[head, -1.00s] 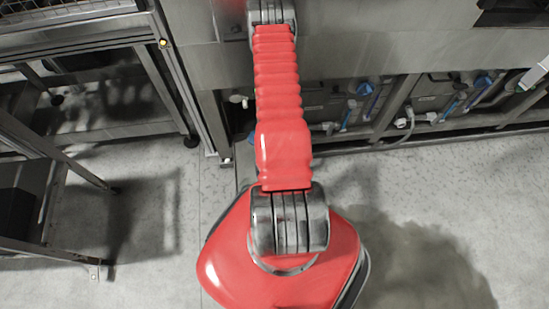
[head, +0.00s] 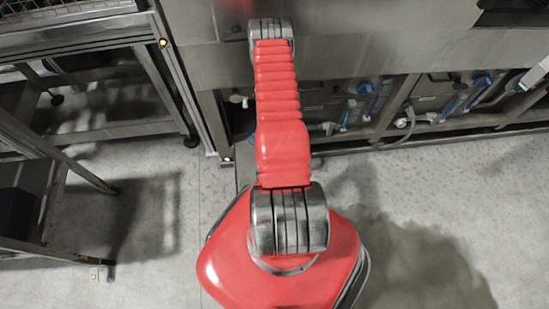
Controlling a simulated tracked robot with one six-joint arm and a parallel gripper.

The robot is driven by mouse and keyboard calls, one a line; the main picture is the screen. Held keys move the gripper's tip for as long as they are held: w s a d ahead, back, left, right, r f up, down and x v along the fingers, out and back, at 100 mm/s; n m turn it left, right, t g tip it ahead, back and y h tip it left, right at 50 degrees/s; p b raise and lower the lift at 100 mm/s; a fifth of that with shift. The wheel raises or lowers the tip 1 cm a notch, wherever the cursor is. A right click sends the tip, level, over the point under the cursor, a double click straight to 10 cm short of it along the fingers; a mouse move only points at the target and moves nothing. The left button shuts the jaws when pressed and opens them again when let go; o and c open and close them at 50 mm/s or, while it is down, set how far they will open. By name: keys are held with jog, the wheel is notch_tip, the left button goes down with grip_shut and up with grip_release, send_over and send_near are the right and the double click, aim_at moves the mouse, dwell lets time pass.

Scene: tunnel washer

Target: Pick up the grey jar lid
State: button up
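No grey jar lid shows in the head view. My gripper is not in view either. My red ribbed arm reaches up the picture toward the steel machine, and its far end at the elbow joint hides part of the machine front. Whatever lies beyond that joint is out of sight.
The steel washer (head: 385,38) spans the top, with blue-capped valves and hoses (head: 365,89) in its open lower bay. A metal rack frame (head: 165,95) stands at the upper left, and another steel frame (head: 75,168) at the left. The grey floor (head: 430,190) at the right is clear.

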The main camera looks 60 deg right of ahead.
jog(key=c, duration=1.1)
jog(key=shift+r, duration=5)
